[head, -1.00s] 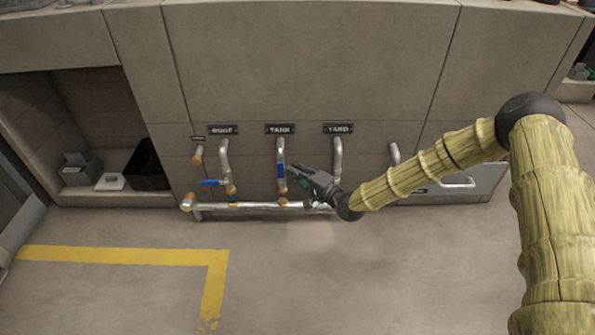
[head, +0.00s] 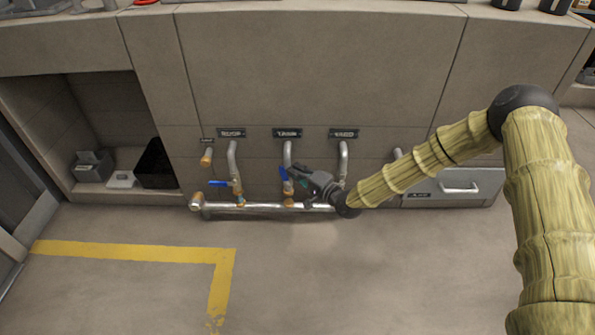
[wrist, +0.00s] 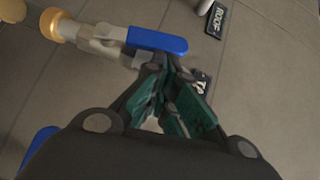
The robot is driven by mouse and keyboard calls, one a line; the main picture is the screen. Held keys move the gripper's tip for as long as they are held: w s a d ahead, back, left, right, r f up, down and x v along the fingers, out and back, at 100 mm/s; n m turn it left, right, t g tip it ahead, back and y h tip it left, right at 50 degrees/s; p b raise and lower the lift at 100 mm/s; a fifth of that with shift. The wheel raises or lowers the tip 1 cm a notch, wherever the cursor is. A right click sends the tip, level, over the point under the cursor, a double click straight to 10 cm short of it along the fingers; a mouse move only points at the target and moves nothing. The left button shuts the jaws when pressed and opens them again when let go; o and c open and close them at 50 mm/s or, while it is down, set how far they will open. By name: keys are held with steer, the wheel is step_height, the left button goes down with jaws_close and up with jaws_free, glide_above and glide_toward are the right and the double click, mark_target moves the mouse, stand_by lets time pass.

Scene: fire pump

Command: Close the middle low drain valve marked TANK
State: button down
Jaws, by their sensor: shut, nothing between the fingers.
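The TANK valve is the middle one, on the pipe under the TANK plate (head: 287,133). Its blue lever (head: 283,174) points mostly upward and leans slightly left of the pipe. In the wrist view the blue lever (wrist: 158,40) extends from a pale metal valve body (wrist: 108,42) with a brass end. My gripper (head: 295,173) is at the lever's right side in the head view, its fingers shut and empty. In the wrist view the fingertips (wrist: 163,66) are close against the lever; whether they touch is unclear. The gripper partly hides the valve.
The ROOF valve's blue lever (head: 219,183) lies horizontally to the left. The YARD pipe (head: 343,158) is close on the right, its valve mostly hidden by my gripper. A horizontal metal pipe (head: 255,208) runs below. The floor (head: 330,275) in front is clear.

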steer(key=shift+d, duration=0.1)
steer(key=w+d+r+p+v, duration=0.1)
steer(key=p+v, duration=0.3)
steer(key=v, duration=0.8)
steer(key=shift+w+d+r, duration=0.2)
steer(key=shift+d, duration=0.35)
steer(key=shift+a, duration=0.1)
steer(key=shift+d+n+h+b, duration=0.25)
steer(key=shift+n+h+b, duration=0.15)
steer(key=shift+b, duration=1.7)
